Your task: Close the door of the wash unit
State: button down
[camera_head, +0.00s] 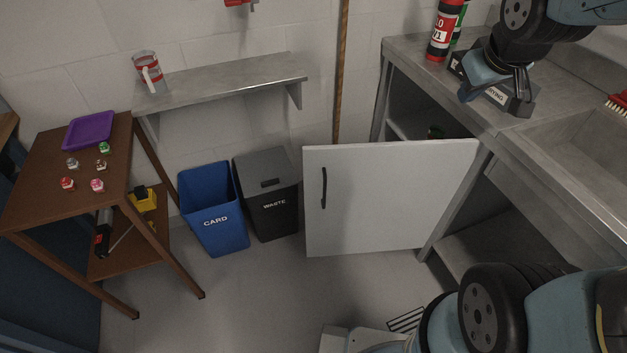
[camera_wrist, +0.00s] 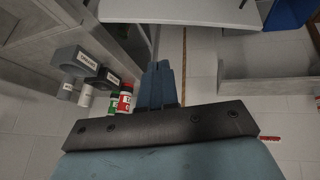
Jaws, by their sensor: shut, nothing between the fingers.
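The wash unit (camera_head: 480,148) is a grey metal counter with a cabinet below, at the right of the head view. Its white door (camera_head: 385,200) stands wide open, swung out to the left, with a dark vertical handle (camera_head: 323,188) near its free edge. The cabinet inside shows behind the door's top. The door also shows at the top of the wrist view (camera_wrist: 180,12). My gripper (camera_head: 470,93) is above the counter, apart from the door. Its blue fingers are together and empty in the wrist view (camera_wrist: 158,86).
Red and green canisters (camera_head: 445,30) and a dark labelled box (camera_head: 505,95) stand on the counter near my gripper. A sink (camera_head: 580,130) is at the right. Blue (camera_head: 213,208) and dark grey (camera_head: 268,192) bins stand left of the door. Floor before the door is clear.

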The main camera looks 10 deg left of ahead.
jog(key=w+a+f+n+y, duration=0.1)
jog(key=w+a+f+n, duration=0.4)
jog(key=f, duration=0.3)
jog(key=n+g+y, duration=0.2)
jog(key=n+y, duration=0.2)
jog(key=n, duration=0.6)
send_near(306, 185)
notch_tip(306, 185, down, 4)
jog(key=s, duration=0.2)
jog(key=w+a, duration=0.2)
jog(key=shift+w, duration=0.25)
jog(key=shift+w+a, duration=0.15)
jog(key=shift+w, duration=0.4)
